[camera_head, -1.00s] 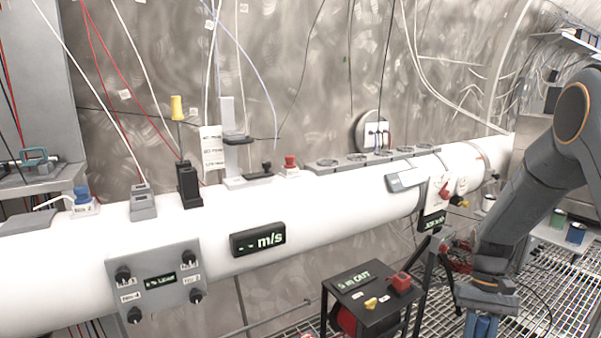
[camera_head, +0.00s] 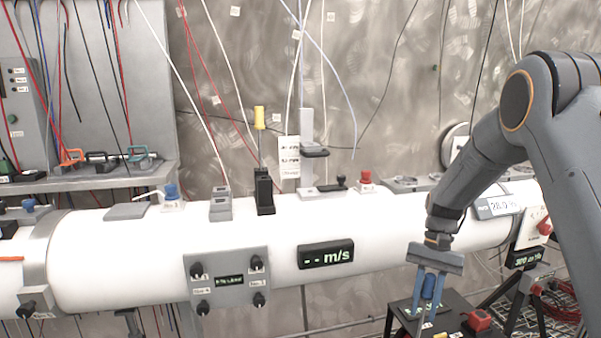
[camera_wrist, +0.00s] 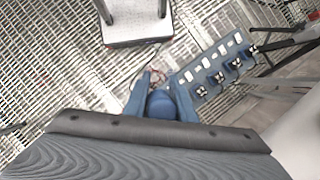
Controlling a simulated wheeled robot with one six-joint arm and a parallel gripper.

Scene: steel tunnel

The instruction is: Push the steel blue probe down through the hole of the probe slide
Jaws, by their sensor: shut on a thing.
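My gripper (camera_head: 429,290) points down at the lower right of the head view, shut on the steel blue probe (camera_head: 429,286). The probe is a blue cylinder between the two blue fingers; its top also shows in the wrist view (camera_wrist: 162,104), and its lower end is hidden there. An upright grey post with a dark carriage plate (camera_head: 314,152) stands on the white pipe, left of and above my gripper. It looks like the probe slide; its hole cannot be made out. The probe is well apart from it.
The white pipe (camera_head: 130,255) crosses the view. On it stand a black block with a yellow-topped rod (camera_head: 264,188), a red knob (camera_head: 366,178) and a blue knob (camera_head: 171,191). A black box stand (camera_head: 455,318) is below my gripper. Cables hang behind the pipe.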

